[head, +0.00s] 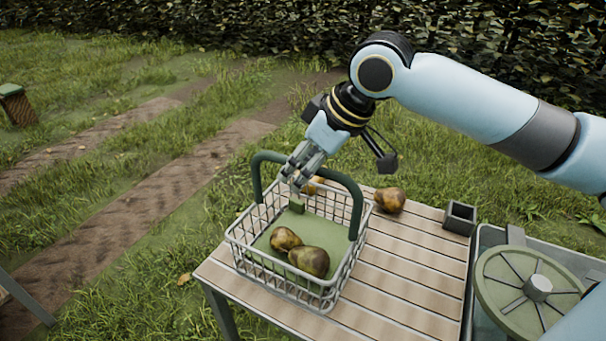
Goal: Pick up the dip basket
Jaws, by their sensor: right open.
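The dip basket (248,262) is a pale wire basket with a green floor and a dark green arched handle (356,205). It stands on the slatted wooden table (408,262), near its left end. Two brown-green pears (309,261) lie in the front of it, and another pear (314,186) shows partly behind my gripper. My right gripper (298,180) is open, pointing down at the middle of the handle's arch. Its fingers hide that part of the handle, so I cannot tell whether they touch it. My left gripper is not in view.
A pear (389,200) lies on the table right of the basket. A small dark open box (459,217) stands at the table's right edge, beside a bin with a round green spoked lid (510,290). The slats between are clear.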

